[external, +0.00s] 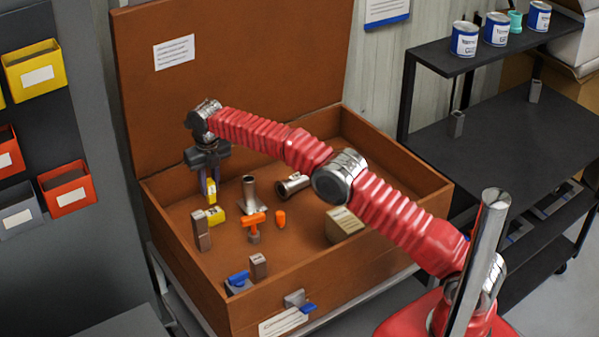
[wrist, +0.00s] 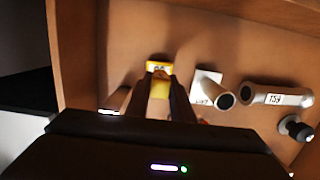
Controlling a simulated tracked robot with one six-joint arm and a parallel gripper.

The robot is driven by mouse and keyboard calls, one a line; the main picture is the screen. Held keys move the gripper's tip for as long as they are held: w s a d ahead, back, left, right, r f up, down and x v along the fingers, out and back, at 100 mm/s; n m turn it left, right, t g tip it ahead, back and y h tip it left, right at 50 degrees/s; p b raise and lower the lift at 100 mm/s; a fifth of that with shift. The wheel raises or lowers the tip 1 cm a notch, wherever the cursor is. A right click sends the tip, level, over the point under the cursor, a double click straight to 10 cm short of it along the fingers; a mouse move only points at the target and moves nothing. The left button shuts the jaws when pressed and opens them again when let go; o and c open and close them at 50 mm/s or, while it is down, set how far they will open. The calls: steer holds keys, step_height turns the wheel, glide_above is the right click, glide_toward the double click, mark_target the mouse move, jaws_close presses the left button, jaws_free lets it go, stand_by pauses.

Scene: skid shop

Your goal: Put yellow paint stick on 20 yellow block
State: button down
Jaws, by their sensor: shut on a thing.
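My gripper (external: 208,188) points down into the left part of the large brown box. It is shut on the yellow paint stick (external: 212,197), which hangs roughly upright between the fingers. The stick also shows between the fingers in the wrist view (wrist: 160,89). The yellow block (external: 219,218) sits on the box floor just below and beside the stick's lower end. In the wrist view the block, with a dark number on it (wrist: 159,64), lies just beyond the fingertips. I cannot tell whether stick and block touch.
A grey post block (external: 201,230) stands close to the left of the yellow block. A metal pipe on a flange (external: 249,193), an orange T-shaped piece (external: 252,220) and an orange plug (external: 281,219) stand to the right. The brown box's walls (external: 172,250) surround the area.

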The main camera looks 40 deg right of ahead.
mark_target(211, 194)
steer(key=shift+f, duration=0.25)
steer(key=shift+f, duration=1.75)
steer(key=c, duration=1.6)
jaws_free()
steer(key=shift+f, duration=0.1)
steer(key=shift+o, duration=0.2)
steer(key=r, duration=0.7)
steer(key=s+r, duration=0.1)
steer(key=r, duration=0.3)
steer(key=shift+s+r, duration=0.1)
steer(key=shift+r, duration=0.05)
steer(key=shift+s+r, duration=0.1)
steer(key=shift+r, duration=0.3)
